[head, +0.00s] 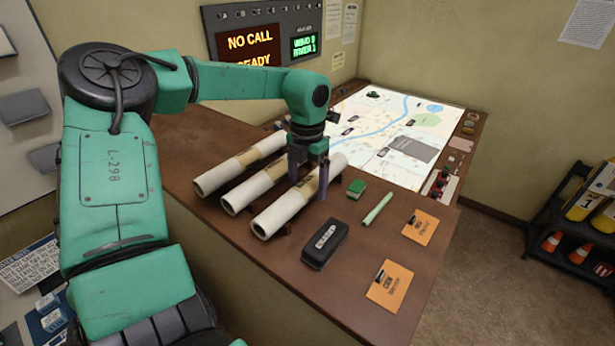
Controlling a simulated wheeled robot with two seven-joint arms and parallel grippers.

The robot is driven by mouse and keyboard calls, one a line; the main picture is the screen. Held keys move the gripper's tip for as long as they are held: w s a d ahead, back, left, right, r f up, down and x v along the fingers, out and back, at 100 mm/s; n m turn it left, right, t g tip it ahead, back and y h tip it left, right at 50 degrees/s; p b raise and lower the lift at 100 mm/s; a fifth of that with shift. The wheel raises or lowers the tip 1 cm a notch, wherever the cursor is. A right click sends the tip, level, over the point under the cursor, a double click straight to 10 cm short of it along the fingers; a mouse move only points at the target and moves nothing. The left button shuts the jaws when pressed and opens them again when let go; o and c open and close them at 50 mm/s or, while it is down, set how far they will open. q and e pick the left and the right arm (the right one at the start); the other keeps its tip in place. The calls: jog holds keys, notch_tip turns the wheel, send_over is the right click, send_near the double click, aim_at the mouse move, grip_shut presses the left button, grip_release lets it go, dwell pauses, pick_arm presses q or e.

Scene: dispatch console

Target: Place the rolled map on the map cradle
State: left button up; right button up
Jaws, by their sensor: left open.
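Three white rolled maps with tan bands lie side by side on the wooden console: a far one (218,178), a middle one (242,197) and a near one (272,217). My left gripper (309,182) is open, pointing down over the near and middle rolls, close to their tan bands. Its fingers hide part of these rolls. I cannot tell whether they straddle a roll or touch one. Small dark supports show under the rolls, but I cannot tell whether they are the map cradle. My right gripper is not in view.
A black device (325,243), a green box (356,188), a light green stick (377,209) and two orange cards, one far (420,229) and one near (391,291), lie right of the rolls. A lit map display (400,130) is behind. The near console top is mostly clear.

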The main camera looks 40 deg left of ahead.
aim_at(308, 180)
pick_arm(q)
jog(key=shift+r+p, duration=0.5)
jog(key=shift+r, duration=0.05)
notch_tip(308, 180, up, 3)
jog(key=shift+w+f+b, duration=0.1)
jog(key=shift+w+b, duration=0.05)
jog(key=shift+b, duration=0.95)
notch_tip(308, 180, up, 9)
jog(key=b, duration=0.1)
jog(key=shift+f, duration=0.1)
